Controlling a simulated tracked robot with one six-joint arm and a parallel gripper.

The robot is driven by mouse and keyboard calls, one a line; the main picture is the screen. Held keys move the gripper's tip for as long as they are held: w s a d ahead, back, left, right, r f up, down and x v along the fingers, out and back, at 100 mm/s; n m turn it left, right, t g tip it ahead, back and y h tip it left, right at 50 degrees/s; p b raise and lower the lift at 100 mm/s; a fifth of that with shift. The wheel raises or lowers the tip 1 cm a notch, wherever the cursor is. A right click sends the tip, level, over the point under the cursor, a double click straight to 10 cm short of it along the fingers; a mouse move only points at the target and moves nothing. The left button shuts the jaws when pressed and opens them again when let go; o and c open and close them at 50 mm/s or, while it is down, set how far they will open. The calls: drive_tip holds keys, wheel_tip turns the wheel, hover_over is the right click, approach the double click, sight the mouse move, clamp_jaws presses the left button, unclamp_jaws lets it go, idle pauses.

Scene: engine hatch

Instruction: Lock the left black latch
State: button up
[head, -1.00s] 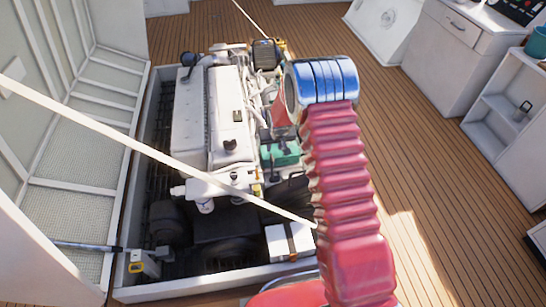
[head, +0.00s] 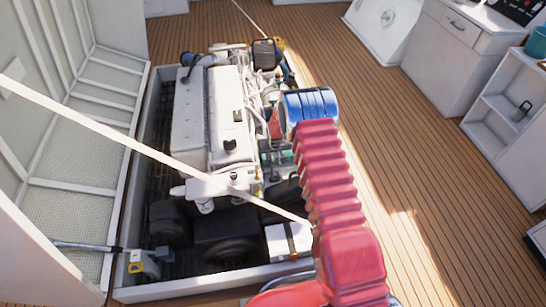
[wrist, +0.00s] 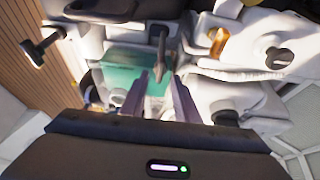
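In the wrist view a teal box (wrist: 122,62) lies in front of my gripper (wrist: 160,82). The two fingers are apart with nothing between them. A dark upright lever (wrist: 160,42) stands just beyond the fingertips; I cannot tell if they touch it. A black T-shaped handle (wrist: 42,47) is at the upper left, away from the fingers. I cannot tell for certain which of these is the left black latch. In the head view my arm hides the gripper and most of the teal box.
The white engine (head: 205,120) fills the open hatch. The raised hatch lid (head: 75,150) stands at the left, and a pale rope (head: 120,140) crosses in front of the engine. A white battery-like box (head: 289,241) sits at the near corner. The wooden deck (head: 420,180) at right is clear.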

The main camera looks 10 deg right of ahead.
sight(272, 157)
drive_tip(key=shift+x, duration=1.65)
drive_tip(key=shift+c, duration=0.4)
clamp_jaws()
drive_tip(key=shift+d, duration=0.25)
drive_tip(key=shift+a, duration=0.15)
